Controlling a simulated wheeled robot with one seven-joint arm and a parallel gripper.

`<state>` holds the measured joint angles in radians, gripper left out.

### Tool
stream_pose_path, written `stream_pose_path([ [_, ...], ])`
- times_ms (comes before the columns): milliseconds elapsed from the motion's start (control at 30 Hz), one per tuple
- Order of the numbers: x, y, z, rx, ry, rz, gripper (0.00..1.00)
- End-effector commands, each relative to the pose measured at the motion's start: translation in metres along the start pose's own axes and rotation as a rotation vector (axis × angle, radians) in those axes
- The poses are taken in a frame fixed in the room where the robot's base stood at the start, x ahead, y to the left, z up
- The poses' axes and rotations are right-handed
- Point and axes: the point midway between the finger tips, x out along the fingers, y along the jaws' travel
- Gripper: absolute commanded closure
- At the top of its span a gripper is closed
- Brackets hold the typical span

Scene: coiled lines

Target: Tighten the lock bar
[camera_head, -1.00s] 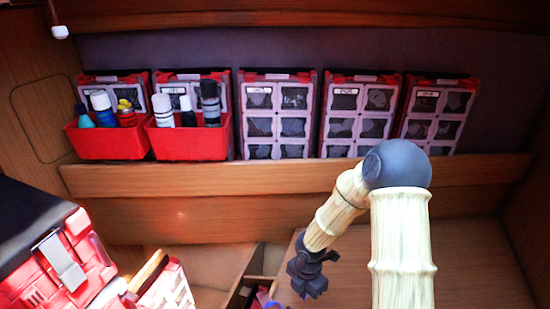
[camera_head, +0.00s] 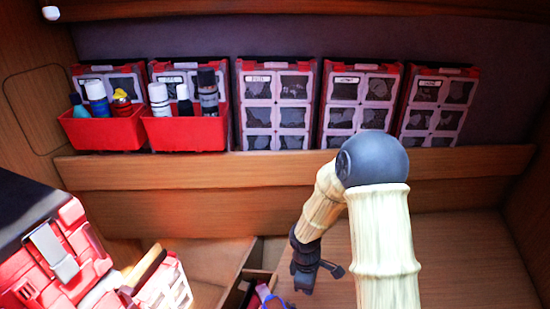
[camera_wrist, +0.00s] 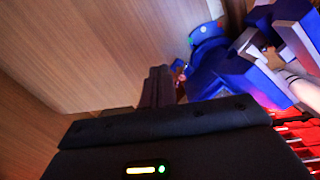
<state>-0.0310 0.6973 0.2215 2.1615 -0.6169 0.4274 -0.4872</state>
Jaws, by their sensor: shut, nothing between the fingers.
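I cannot single out a lock bar in either view. My gripper (camera_head: 303,285) hangs at the end of my bent arm, over the wooden surface, just right of an open compartment. In the wrist view my dark gripper fingers (camera_wrist: 158,82) are together with nothing between them. A blue object (camera_wrist: 207,62) is just right of the fingertips there; I cannot tell whether they touch. More blue blocky parts (camera_wrist: 262,65) lie to its right, and my gripper body hides the area below.
An open compartment (camera_head: 240,278) holds red and blue items. A red case (camera_head: 65,255) with a grey latch stands at lower left. Red bins (camera_head: 105,133) with bottles and several organizer cases (camera_head: 277,105) line the back shelf. The wooden surface (camera_head: 450,255) at right is clear.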

Motion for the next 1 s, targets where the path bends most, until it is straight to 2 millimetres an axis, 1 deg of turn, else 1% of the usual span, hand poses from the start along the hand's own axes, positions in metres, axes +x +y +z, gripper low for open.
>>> stream_pose_path([
  [67, 0.003, 0.000, -0.001, 0.140, -0.012, 0.003, 1.00],
  [567, 0.003, 0.000, -0.004, 1.082, -0.054, 0.032, 1.00],
  [1000, -0.003, -0.002, -0.017, 1.912, -0.038, 0.048, 1.00],
])
